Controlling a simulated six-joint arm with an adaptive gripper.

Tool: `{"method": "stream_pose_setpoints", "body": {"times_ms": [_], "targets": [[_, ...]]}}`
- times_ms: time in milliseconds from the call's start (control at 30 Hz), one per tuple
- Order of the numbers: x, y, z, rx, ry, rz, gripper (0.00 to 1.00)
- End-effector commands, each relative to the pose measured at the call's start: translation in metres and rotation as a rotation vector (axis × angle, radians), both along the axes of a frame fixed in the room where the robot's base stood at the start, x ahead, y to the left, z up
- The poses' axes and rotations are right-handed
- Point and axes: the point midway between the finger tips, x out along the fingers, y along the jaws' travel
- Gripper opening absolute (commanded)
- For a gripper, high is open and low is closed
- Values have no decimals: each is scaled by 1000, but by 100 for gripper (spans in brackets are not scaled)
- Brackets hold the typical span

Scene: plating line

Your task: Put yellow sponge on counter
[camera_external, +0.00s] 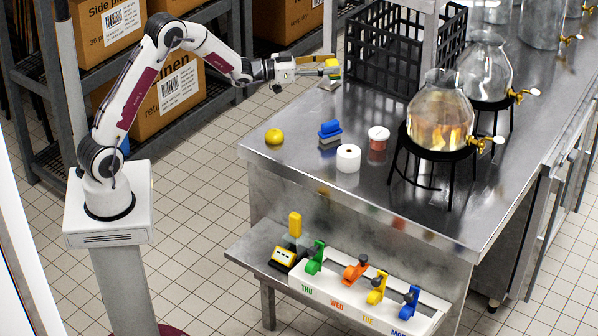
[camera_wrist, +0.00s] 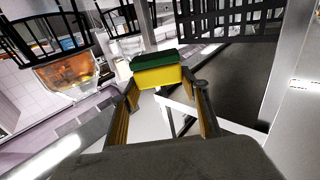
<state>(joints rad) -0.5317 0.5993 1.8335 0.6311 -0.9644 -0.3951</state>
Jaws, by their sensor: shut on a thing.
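The yellow sponge (camera_wrist: 158,77) has a dark green layer and sits between the fingertips of my gripper (camera_wrist: 160,95) in the wrist view. In the external view my gripper (camera_external: 318,70) is shut on the sponge (camera_external: 333,68) and holds it in the air, near the far left part of the metal counter (camera_external: 290,165). The sponge appears apart from the counter's top. The exact contact of the fingers on it is small in the external view.
A black crate (camera_external: 385,60) stands behind.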

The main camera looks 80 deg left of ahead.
Motion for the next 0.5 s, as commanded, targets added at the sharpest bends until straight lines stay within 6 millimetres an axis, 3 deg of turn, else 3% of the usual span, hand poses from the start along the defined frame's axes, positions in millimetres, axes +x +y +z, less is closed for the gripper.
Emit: {"method": "stream_pose_setpoints", "body": {"times_ms": [200, 500], "targets": [[-18, 44, -17, 0, 0, -13, 30], [-40, 84, -34, 0, 0, -22, 30]]}}
